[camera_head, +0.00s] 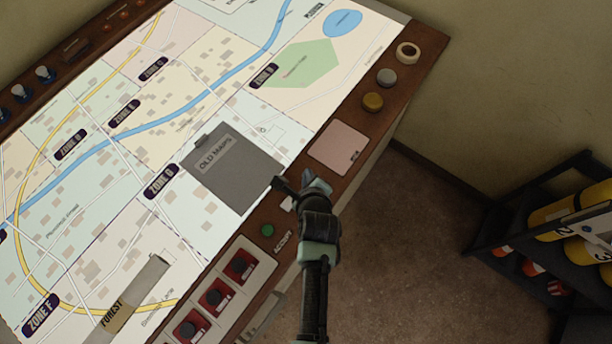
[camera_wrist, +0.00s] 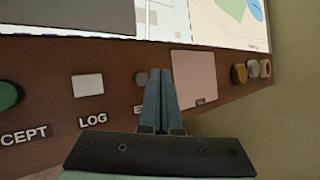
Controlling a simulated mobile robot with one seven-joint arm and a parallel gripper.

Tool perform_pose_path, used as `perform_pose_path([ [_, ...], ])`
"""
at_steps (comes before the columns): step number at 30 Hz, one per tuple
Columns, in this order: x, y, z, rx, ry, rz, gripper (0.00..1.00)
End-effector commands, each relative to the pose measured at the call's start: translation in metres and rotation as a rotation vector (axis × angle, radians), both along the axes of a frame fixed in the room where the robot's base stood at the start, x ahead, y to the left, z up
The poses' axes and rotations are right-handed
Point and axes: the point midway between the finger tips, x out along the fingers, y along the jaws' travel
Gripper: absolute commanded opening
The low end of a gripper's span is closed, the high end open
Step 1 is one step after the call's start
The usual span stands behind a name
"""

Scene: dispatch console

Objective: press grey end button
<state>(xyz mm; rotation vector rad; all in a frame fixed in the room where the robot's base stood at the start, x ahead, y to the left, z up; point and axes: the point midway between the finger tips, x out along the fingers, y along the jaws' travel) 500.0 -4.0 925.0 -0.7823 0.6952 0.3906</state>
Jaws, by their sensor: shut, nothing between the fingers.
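The grey end button (camera_wrist: 141,78) is a small round button on the brown console edge, just left of my fingers in the wrist view. Its label shows only an "E"; the rest is behind my fingers. My gripper (camera_wrist: 160,72) is shut and empty, its fingertips beside the button and partly overlapping it in the picture. I cannot tell whether they touch it. In the head view my gripper (camera_head: 315,178) is over the console's right edge and hides the button.
The white LOG button (camera_wrist: 88,86) and green ACCEPT button (camera_wrist: 8,96) are to the left. A pink pad (camera_wrist: 195,75) is to the right. A grey OLD MAPS folder (camera_head: 232,170) lies on the map. A rack (camera_head: 540,215) with yellow cylinders stands at right.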

Motion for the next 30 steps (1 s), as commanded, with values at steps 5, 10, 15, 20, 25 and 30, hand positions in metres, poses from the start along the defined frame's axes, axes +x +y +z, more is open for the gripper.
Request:
perform_pose_path([
  [5, 0.0, 0.0, 0.024, 0.0, 0.0, 0.0, 0.0],
  [10, 0.0, 0.0, 0.037, 0.0, 0.0, 0.0, 0.0],
  [15, 0.0, 0.0, 0.036, 0.0, 0.0, 0.0, 0.0],
  [20, 0.0, 0.0, 0.035, 0.0, 0.0, 0.0, 0.0],
  [25, 0.0, 0.0, 0.035, 0.0, 0.0, 0.0, 0.0],
  [30, 0.0, 0.0, 0.035, 0.0, 0.0, 0.0, 0.0],
])
